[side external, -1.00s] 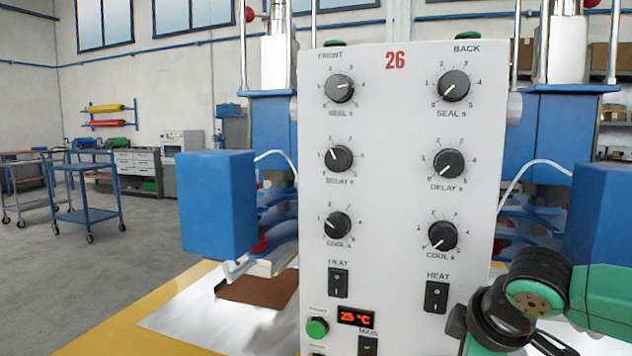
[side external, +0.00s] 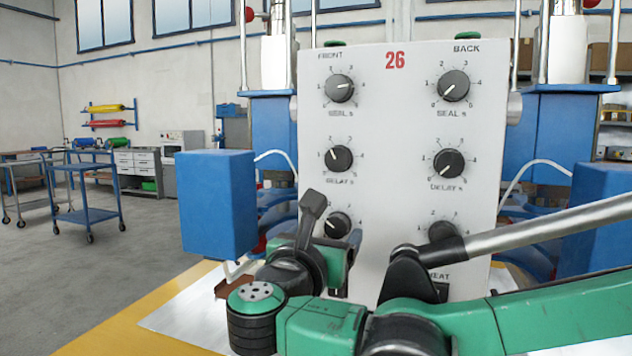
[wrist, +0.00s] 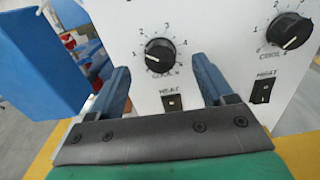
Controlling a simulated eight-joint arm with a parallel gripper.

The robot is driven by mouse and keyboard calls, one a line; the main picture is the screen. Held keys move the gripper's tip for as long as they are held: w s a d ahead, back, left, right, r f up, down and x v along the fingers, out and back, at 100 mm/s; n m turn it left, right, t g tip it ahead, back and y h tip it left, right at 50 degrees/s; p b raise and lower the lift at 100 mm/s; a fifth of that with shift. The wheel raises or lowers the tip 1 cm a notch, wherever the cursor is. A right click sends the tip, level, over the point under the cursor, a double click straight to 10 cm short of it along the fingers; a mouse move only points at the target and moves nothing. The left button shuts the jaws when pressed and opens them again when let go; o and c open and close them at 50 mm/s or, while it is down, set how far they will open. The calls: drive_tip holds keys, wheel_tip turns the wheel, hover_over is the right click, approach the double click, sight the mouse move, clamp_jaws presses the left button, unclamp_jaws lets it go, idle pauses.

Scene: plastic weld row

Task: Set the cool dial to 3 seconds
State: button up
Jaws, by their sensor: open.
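The front COOL dial (side external: 337,225) is a black knob on the white control panel, lowest in the left column. Its white mark points up and left, near 1. In the wrist view, this dial (wrist: 159,55) shows between the two fingers of my gripper (wrist: 160,74), a little beyond their tips. The fingers are apart and hold nothing. In the side view my gripper (side external: 332,222) is at the lower left of the panel and partly covers the dial's surroundings. The back COOL dial (side external: 443,231) is partly hidden by my arm; it also shows in the wrist view (wrist: 290,30).
The panel (side external: 395,130) also carries SEAL and DELAY dials above. HEAT switches (wrist: 169,102) sit below the COOL dials. A blue block (side external: 217,204) stands left of the panel, close to my gripper's side. The space in front of the panel is otherwise open.

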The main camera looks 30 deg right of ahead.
sight(337, 226)
drive_tip(key=shift+x, duration=1.25)
clamp_jaws()
drive_tip(key=shift+m, duration=0.5)
drive_tip(key=m, duration=0.7)
drive_tip(key=shift+s, duration=0.1)
drive_tip(key=m, duration=0.4)
drive_tip(key=shift+f+m, duration=0.1)
drive_tip(key=shift+m, duration=1.9)
